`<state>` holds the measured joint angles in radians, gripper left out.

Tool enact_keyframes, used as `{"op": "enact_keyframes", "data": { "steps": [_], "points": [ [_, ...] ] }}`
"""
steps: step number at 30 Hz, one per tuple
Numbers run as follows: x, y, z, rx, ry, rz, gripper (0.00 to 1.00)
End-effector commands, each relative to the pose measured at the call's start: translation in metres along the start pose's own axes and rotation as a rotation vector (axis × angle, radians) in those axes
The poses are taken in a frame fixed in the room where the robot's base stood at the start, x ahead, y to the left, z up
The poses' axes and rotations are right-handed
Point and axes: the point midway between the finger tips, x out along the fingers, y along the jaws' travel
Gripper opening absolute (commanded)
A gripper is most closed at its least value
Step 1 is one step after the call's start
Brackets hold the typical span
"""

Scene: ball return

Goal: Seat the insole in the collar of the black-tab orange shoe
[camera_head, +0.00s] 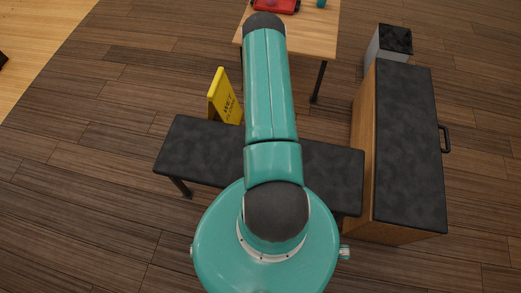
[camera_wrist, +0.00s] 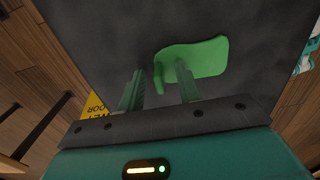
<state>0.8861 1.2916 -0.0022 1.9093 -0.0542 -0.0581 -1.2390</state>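A flat green piece, which looks like the insole (camera_wrist: 208,57), shows in the wrist view over a dark grey surface. Its left edge bends up or down like a short lip. My gripper (camera_wrist: 160,85) has its two fingers apart, with a clear gap between them. The right finger overlaps the green piece in the picture, and the left finger is clear of it on the left. I cannot tell whether the right finger touches it. In the head view my teal arm hides the gripper and the green piece. I see no orange shoe in either view.
A low black bench (camera_head: 205,150) lies under my arm. A yellow wet-floor sign (camera_head: 224,98) stands behind it. A black-topped wooden cabinet (camera_head: 408,140) is on the right, with a bin (camera_head: 390,42) behind. The left floor is clear.

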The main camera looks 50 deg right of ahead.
Motion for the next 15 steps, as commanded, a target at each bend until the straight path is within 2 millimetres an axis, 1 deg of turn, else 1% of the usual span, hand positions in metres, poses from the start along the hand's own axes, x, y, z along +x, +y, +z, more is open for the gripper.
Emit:
{"op": "enact_keyframes", "data": {
  "steps": [5,8,9,10,11,15],
  "points": [
    [-0.0002,0.0004,-0.0003,0.0,0.0,0.001,0.35],
    [-0.0003,0.0004,-0.0003,0.0,0.0,0.001,0.17],
    [-0.0003,0.0004,-0.0003,0.0,0.0,0.001,0.09],
    [-0.0003,0.0004,-0.0003,0.0,0.0,0.001,0.03],
    [-0.0004,0.0004,-0.0003,0.0,0.0,0.001,0.0],
    [-0.0004,0.0004,-0.0003,0.0,0.0,0.001,0.0]
  ]
}}
